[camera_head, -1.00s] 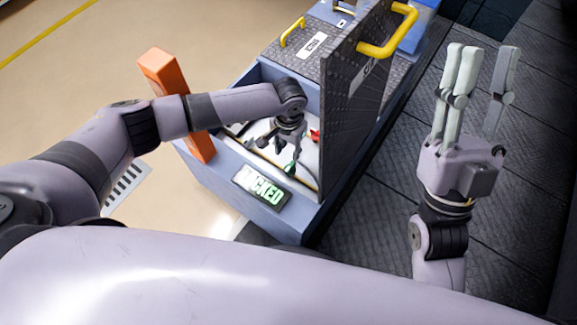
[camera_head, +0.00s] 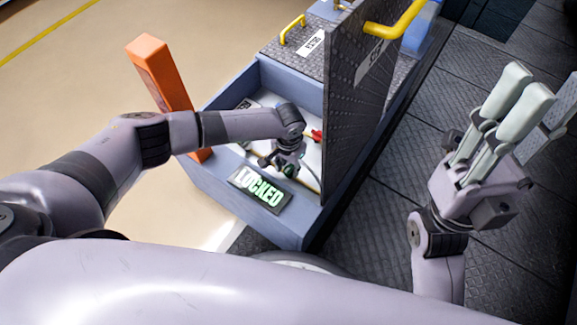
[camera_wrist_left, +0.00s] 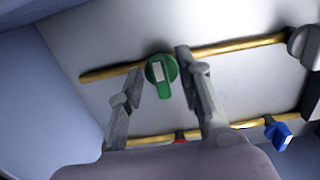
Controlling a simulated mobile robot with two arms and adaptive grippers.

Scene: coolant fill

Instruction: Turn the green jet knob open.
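The green jet knob (camera_wrist_left: 161,72) shows in the left wrist view on a brass-coloured pipe along a pale panel. It has a white mark on its face. My left gripper (camera_wrist_left: 159,70) is open, with one fingertip on each side of the knob; I cannot tell whether either touches it. In the head view my left gripper (camera_head: 284,165) reaches down inside the open blue box (camera_head: 215,165) and hides much of that spot. My right gripper (camera_head: 515,100) is open and empty, fingers pointing up, to the right of the box.
A red knob (camera_head: 317,136) is in the box, and a blue knob (camera_wrist_left: 281,137) is on the second pipe. The raised dark lid (camera_head: 350,120) stands right of my left gripper. A LOCKED sign (camera_head: 260,188) is on the front edge. An orange post (camera_head: 160,75) stands left.

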